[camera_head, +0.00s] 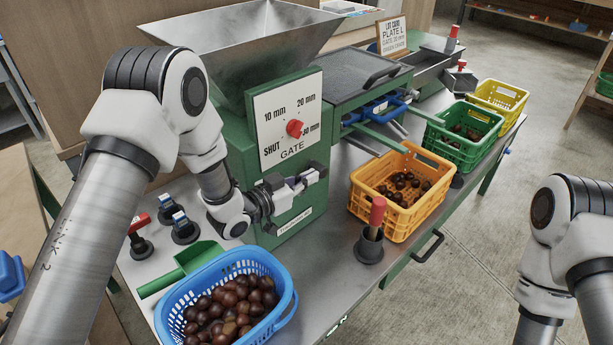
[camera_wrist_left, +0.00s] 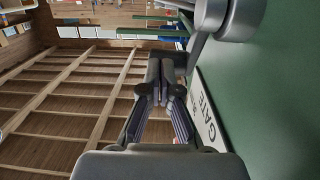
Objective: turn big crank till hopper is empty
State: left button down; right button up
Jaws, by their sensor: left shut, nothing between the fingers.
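The steel hopper (camera_head: 250,42) sits on the green machine at the top; only bare inner walls show. The gate dial (camera_head: 280,108) has a red knob (camera_head: 295,128). My left gripper (camera_head: 312,178) is in front of the machine's green face, below the dial. Its fingers are shut and empty, also in the left wrist view (camera_wrist_left: 160,75). A grey rounded metal part with an arm (camera_wrist_left: 238,18) shows beside the fingertips there, likely the big crank; I cannot tell whether they touch. In the head view the crank is not clearly visible. My right gripper is out of view.
A blue basket (camera_head: 285,290) of chestnuts and a green scoop (camera_head: 180,268) are at the front. An orange crate (camera_head: 365,205) and a green crate (camera_head: 440,150) hold chestnuts; a yellow crate (camera_head: 515,98) is behind. A red-handled post (camera_head: 372,240) stands near the orange crate.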

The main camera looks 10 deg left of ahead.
aim_at(324, 174)
pick_arm(q)
jog(key=w+g+y+p, duration=0.1)
jog(key=g+p, duration=0.1)
jog(key=p, duration=0.2)
jog(key=w+d+g+y+p, duration=0.1)
jog(key=g+y+p, duration=0.1)
jog(key=p, duration=0.3)
jog(key=w+d+g+y+p, duration=0.1)
jog(key=g+p, duration=0.1)
jog(key=p, duration=0.3)
jog(key=shift+w+d+f+g+y, duration=0.15)
jog(key=shift+w+d+g+y, duration=0.05)
jog(key=shift+w+g+y, duration=0.1)
jog(key=shift+f+p, duration=0.35)
jog(key=shift+p, duration=0.1)
jog(key=shift+w+d+f, duration=0.25)
jog(key=shift+w+f, duration=0.15)
jog(key=shift+f, duration=0.1)
jog(key=shift+w+d+f, duration=0.2)
jog(key=shift+w+f, duration=0.1)
jog(key=shift+f, duration=0.3)
jog(key=shift+w+d+f, duration=0.15)
jog(key=shift+w+f, duration=0.1)
jog(key=shift+f, duration=0.35)
jog(key=shift+f, duration=0.1)
